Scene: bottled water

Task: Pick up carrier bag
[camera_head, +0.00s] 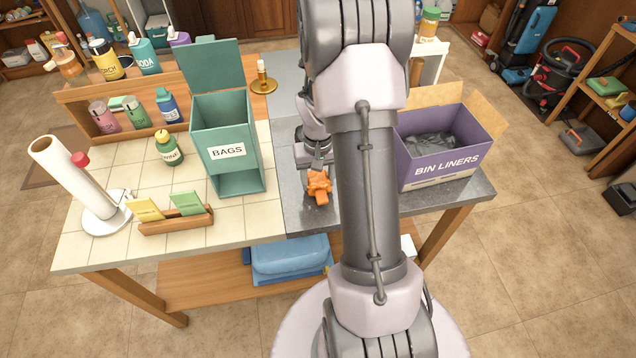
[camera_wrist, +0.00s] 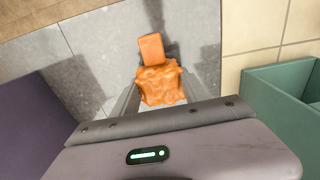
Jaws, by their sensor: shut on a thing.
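The carrier bag (camera_head: 319,186) is a crumpled orange bundle over the grey part of the counter, between the green bags box and the purple bin liners box. In the wrist view the orange bag (camera_wrist: 161,85) sits between my fingertips, with a flat orange part sticking out beyond them. My gripper (camera_head: 317,170) points down and is shut on the bag; it also shows in the wrist view (camera_wrist: 158,97). I cannot tell whether the bag touches the counter. My arm hides part of the counter behind it.
The green bags box (camera_head: 227,152) stands close on the left, and the purple bin liners box (camera_head: 447,160) on the right. A paper roll holder (camera_head: 75,185), a small card rack (camera_head: 176,219) and several bottles stand on the tiled left side. The grey counter (camera_head: 299,215) around the bag is clear.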

